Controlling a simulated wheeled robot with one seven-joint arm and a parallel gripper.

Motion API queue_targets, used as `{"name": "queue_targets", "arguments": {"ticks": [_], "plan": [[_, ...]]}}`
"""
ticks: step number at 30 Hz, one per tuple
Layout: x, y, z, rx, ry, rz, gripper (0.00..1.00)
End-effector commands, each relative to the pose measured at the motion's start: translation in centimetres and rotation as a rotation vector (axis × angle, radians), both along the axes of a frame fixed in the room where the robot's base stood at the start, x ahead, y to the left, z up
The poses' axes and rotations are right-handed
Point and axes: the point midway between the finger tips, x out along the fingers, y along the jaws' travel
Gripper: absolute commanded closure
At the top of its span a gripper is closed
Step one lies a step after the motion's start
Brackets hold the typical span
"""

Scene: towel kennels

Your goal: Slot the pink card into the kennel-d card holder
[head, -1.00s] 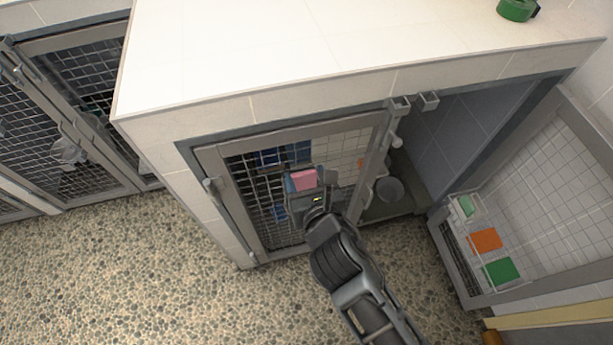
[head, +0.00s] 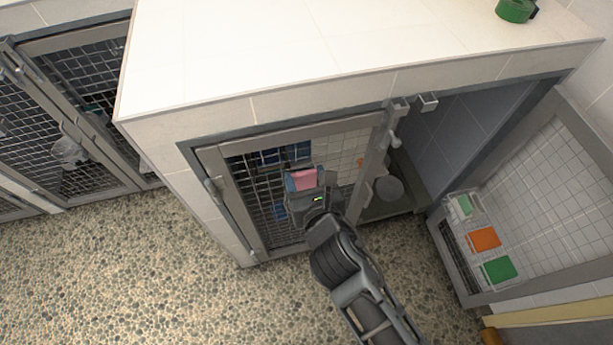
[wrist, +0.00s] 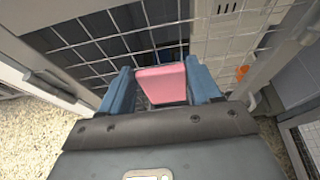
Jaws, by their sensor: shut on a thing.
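The pink card (head: 304,179) is held in my gripper (head: 303,182) in front of the mesh door (head: 272,195) of the middle kennel. In the wrist view the pink card (wrist: 162,84) sits between the two blue fingers of my gripper (wrist: 163,82), which is shut on it. The card faces the wire mesh; I cannot tell whether it touches anything beyond the fingers. A card holder on this door is not clearly visible, and my gripper may hide it. No label naming kennel-d is readable.
A grey bowl (head: 389,188) shows past the door's right edge. More mesh kennels (head: 62,130) stand at left. A green roll (head: 515,10) is on the white top. Pebbled floor is clear.

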Motion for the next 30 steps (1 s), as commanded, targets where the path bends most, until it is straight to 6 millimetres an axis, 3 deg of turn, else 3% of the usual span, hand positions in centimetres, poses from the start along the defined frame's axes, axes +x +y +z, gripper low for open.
{"name": "queue_targets", "arguments": {"ticks": [30], "plan": [[0.0,0.0,-1.7,0.001,0.000,-0.001,0.81]]}}
